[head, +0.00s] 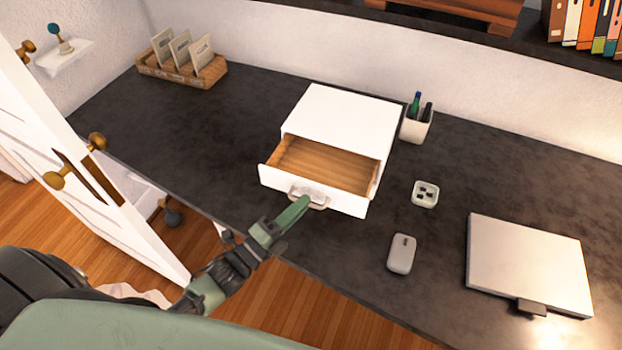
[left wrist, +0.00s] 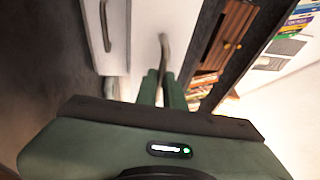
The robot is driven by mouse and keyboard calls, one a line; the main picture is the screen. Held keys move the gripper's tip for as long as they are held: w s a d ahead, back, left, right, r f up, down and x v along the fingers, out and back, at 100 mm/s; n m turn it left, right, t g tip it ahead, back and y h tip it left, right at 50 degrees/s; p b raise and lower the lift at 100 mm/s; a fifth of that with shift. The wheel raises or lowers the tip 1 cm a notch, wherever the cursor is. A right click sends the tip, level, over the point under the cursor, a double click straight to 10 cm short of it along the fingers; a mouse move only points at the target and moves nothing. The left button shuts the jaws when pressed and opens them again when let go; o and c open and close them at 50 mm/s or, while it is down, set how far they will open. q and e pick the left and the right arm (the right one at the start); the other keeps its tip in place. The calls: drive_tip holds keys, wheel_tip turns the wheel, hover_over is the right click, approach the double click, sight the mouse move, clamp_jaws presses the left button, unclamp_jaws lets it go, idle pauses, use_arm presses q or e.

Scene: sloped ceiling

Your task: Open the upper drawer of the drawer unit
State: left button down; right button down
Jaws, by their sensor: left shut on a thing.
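The white drawer unit (head: 340,112) stands on the dark desk. Its upper drawer (head: 312,203) is pulled out, showing an empty wooden inside in the head view. My left gripper (head: 300,205) is at the front of this drawer, shut on its metal handle (head: 294,191). In the left wrist view, the green fingers (left wrist: 162,88) close around the upper drawer's curved handle (left wrist: 164,48). A second handle (left wrist: 105,25), on the lower drawer front, shows to the left there. The lower drawer is hidden in the head view. My right gripper is not in view.
A pen cup (head: 416,124), a small white holder (head: 425,193), a mouse (head: 402,254) and a closed laptop (head: 528,262) are to the right. A wooden card holder (head: 182,72) stands at the back left. A white door (head: 75,165) stands open at left.

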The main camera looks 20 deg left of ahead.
use_arm(q)
drive_tip(key=shift+s, duration=1.25)
drive_tip(key=c, duration=1.5)
unclamp_jaws()
drive_tip(key=shift+c, duration=0.2)
drive_tip(key=shift+a, duration=0.1)
drive_tip(key=b+v, duration=0.2)
drive_tip(key=v, duration=0.5)
drive_tip(key=shift+s+a, duration=0.15)
drive_tip(key=shift+s, duration=0.15)
drive_tip(key=shift+f, duration=0.1)
